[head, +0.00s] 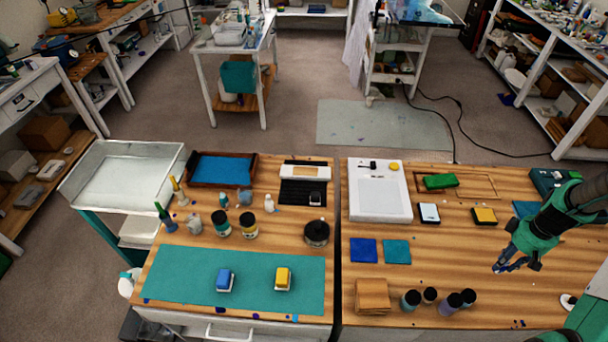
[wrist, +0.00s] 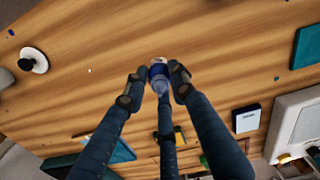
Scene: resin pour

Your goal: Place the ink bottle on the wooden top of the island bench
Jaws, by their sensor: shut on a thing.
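My gripper (wrist: 157,82) is shut on a small bottle (wrist: 158,70) with a blue label and a pale body, taken to be the ink bottle. The fingers close around it from several sides. In the head view my gripper (head: 508,262) is over the right part of the island bench's wooden top (head: 445,265); the bottle cannot be made out clearly there. The striped wood (wrist: 85,65) fills the wrist view behind the bottle. Whether the bottle touches the wood or hangs above it, I cannot tell.
Several dark-capped jars (head: 449,304) and a stack of brown blocks (head: 372,296) stand along the front edge. A white round piece with a black knob (head: 569,301) is at the right. Blue (head: 363,250) and teal squares (head: 397,251) lie left of bare wood.

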